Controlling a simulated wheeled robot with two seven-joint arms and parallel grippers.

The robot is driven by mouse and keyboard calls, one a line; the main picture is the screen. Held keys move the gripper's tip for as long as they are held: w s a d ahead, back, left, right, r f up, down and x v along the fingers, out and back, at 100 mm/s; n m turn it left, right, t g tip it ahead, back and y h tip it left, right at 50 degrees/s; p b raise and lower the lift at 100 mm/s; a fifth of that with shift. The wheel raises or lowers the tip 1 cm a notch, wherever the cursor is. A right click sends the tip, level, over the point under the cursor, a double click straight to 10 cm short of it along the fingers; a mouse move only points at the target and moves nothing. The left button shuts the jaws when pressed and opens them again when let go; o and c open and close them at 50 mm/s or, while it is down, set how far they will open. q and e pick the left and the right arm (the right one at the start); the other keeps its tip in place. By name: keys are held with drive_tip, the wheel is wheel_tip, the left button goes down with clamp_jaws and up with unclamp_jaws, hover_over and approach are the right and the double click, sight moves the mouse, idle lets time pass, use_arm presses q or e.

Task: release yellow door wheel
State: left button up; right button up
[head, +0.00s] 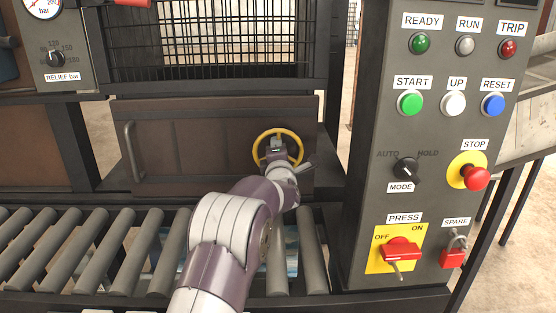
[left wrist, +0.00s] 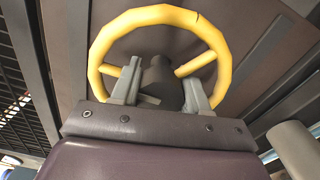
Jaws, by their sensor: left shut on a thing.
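The yellow door wheel (head: 277,131) is mounted on the brown door panel (head: 205,130), left of the control cabinet. My left gripper (head: 277,147) is at the wheel's centre, its arm coming up from the bottom of the head view. In the left wrist view the wheel's rim (left wrist: 160,15) arches above my left gripper (left wrist: 161,92). The two grey fingers are on either side of the dark hub (left wrist: 160,80), shut on the wheel at its middle. The lower rim is hidden behind the gripper. My right gripper is in neither view.
A grey bar handle (head: 131,152) is at the door's left. The control cabinet (head: 370,170) stands close on the right, with a red STOP knob (head: 476,178) and a red PRESS switch (head: 401,252). A roller conveyor (head: 95,250) runs below the door, and a black mesh guard (head: 235,45) is above.

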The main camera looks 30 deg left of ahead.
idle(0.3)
use_arm(q)
drive_tip(key=o, duration=0.8)
drive_tip(key=shift+c, duration=0.2)
drive_tip(key=v, duration=1.2)
drive_tip(key=shift+s+d, duration=0.25)
drive_tip(key=shift+f, duration=0.1)
